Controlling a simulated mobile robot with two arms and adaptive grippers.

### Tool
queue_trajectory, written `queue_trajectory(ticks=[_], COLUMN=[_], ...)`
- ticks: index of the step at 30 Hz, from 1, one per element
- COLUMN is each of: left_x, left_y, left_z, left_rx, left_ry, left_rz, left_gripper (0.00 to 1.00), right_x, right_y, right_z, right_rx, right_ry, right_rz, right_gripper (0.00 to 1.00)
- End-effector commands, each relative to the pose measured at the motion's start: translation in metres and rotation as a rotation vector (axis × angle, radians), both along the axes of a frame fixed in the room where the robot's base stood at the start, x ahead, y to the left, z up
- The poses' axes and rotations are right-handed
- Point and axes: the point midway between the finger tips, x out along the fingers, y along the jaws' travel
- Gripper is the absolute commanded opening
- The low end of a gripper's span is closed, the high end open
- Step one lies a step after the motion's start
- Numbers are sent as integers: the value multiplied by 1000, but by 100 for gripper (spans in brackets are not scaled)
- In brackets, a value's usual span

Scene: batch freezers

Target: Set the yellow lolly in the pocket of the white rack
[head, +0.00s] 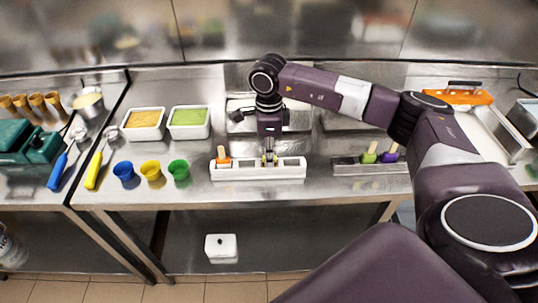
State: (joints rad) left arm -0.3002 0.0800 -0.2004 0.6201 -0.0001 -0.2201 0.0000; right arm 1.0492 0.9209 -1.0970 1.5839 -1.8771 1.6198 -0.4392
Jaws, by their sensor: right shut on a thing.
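The white rack (240,175) lies lengthwise near the front edge of the steel counter. An orange lolly (223,159) stands upright in its left part, stick up. My right gripper (269,152) points down over the middle of the rack, shut on the yellow lolly (270,158). The fingers hide most of the yellow lolly, which looks upright at a middle pocket; I cannot tell whether it is seated in it. The right end of the rack looks empty. My left gripper is not in view.
A metal rack (346,166) with a green lolly (370,153) and a purple lolly (390,152) stands to the right. Blue (125,171), yellow (151,171) and green (178,169) cups stand to the left, before two filled tubs. Clear counter lies between the cups and the white rack.

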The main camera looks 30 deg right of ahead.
Motion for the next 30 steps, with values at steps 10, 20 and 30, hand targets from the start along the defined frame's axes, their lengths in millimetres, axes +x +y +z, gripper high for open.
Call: queue_trajectory(ticks=[10,20,30], left_x=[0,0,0], left_y=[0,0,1], left_z=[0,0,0], left_rx=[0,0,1], left_ry=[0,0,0], left_rz=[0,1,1], left_gripper=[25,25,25], right_x=[0,0,2], right_y=[0,0,0], right_z=[1,0,42], right_rx=[-1,0,1], right_ry=[-1,0,-6], right_rz=[0,0,0], right_gripper=[24,35,35])
